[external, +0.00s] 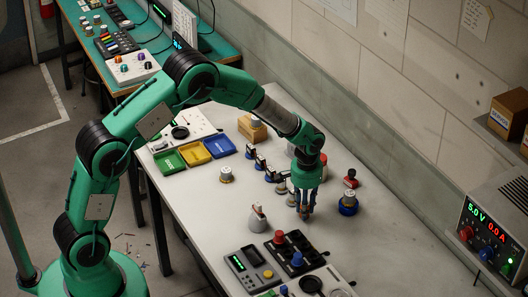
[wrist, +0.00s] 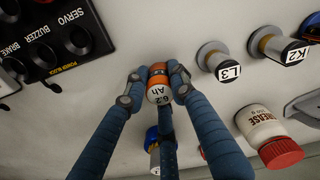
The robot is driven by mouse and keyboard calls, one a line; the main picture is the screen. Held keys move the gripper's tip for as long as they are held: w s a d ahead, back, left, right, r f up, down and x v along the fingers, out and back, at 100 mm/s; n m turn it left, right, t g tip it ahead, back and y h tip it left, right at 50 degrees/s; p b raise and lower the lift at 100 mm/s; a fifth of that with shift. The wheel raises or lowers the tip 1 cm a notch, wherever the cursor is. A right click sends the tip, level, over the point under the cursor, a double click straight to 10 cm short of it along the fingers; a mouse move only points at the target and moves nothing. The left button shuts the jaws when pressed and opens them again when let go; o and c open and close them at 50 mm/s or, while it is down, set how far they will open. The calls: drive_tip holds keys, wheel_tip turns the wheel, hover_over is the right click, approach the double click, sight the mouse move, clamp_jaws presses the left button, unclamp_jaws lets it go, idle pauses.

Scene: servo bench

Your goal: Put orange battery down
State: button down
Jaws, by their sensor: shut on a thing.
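My gripper (external: 303,212) points down over the white bench, right of centre in the external view. The fingers hide the battery in the external view. I cannot tell whether its base touches the bench. The black power block (wrist: 70,28), labelled servo, buzzer and brake, lies to the left of the battery in the wrist view. It also shows in the external view (external: 291,249), with a red and a blue piece on it.
Cylinders marked L3 (wrist: 214,58) and K2 (wrist: 275,44) and a red-capped grease bottle (wrist: 264,128) stand close to the right in the wrist view. Green, yellow and blue trays (external: 222,147) lie farther back.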

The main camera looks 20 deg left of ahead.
drive_tip(key=shift+f, duration=0.1)
drive_tip(key=c, duration=1.4)
unclamp_jaws()
drive_tip(key=shift+c, duration=0.2)
wheel_tip(320, 180, up, 12)
drive_tip(key=p, duration=0.1)
drive_tip(key=shift+p, duration=0.3)
drive_tip(key=shift+a+r, duration=0.1)
drive_tip(key=shift+r, duration=0.1)
